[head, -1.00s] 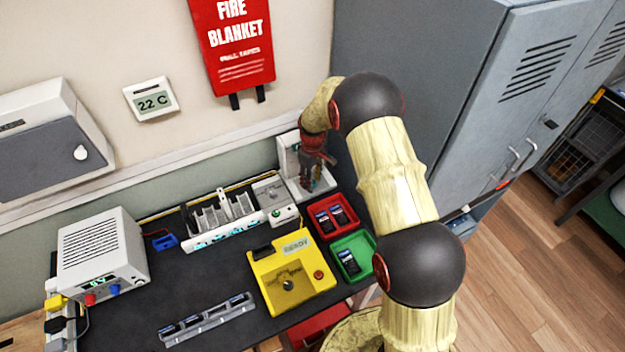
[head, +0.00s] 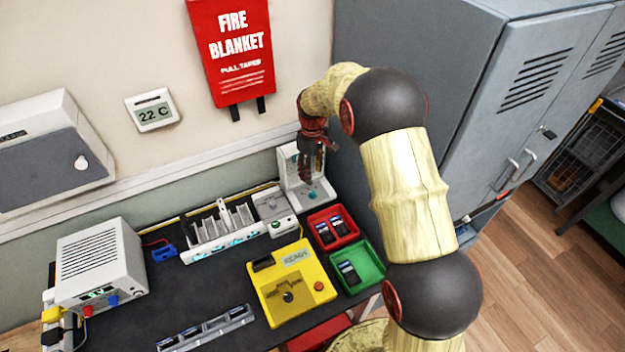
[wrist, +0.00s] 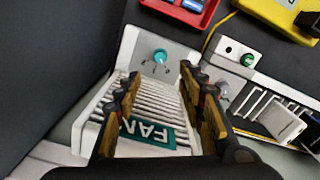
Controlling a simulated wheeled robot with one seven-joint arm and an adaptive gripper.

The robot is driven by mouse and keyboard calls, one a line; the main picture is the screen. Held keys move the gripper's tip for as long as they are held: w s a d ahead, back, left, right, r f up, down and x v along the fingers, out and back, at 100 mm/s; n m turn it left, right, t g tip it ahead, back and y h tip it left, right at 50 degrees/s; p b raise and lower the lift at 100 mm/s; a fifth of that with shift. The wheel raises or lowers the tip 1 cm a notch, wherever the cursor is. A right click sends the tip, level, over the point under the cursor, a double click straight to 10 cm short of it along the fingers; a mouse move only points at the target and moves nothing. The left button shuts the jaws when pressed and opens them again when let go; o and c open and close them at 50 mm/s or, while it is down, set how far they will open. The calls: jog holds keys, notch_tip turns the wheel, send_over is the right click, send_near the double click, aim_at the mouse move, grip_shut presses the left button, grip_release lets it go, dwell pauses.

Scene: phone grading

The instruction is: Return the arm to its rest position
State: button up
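My gripper (head: 311,176) hangs in front of the white fan unit (head: 289,163) at the back right of the bench. In the wrist view my gripper (wrist: 165,90) has its two fingers spread apart with nothing held between them. Behind the fingers is the fan unit (wrist: 160,60), with its ribbed grille, a teal "FAN" label and a teal knob. The fingers appear above the unit; whether they touch it I cannot tell. My arm arches over from the lower right.
A red tray (head: 351,237) and a green tray (head: 375,273) hold dark phones. A yellow tester (head: 315,307) reads READY. A white slotted rack (head: 190,255), a power supply (head: 138,262) and a grey strip holder (head: 242,318) share the bench. A grey locker (head: 480,120) stands close right of my arm.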

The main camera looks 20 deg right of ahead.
jog(key=shift+r, duration=0.65)
jog(key=s+f+m+g, duration=0.1)
jog(key=s+m, duration=0.2)
jog(key=s, duration=0.3)
jog(key=s+r+m+t+b, duration=0.1)
jog(key=s+r+m+t, duration=0.1)
jog(key=s+r, duration=1)
jog(key=s+r+m+t+b, duration=0.1)
jog(key=s+r+t, duration=0.3)
jog(key=s+r, duration=0.8)
jog(key=s+m, duration=0.1)
jog(key=s, duration=0.5)
jog(key=shift+s+t, duration=0.3)
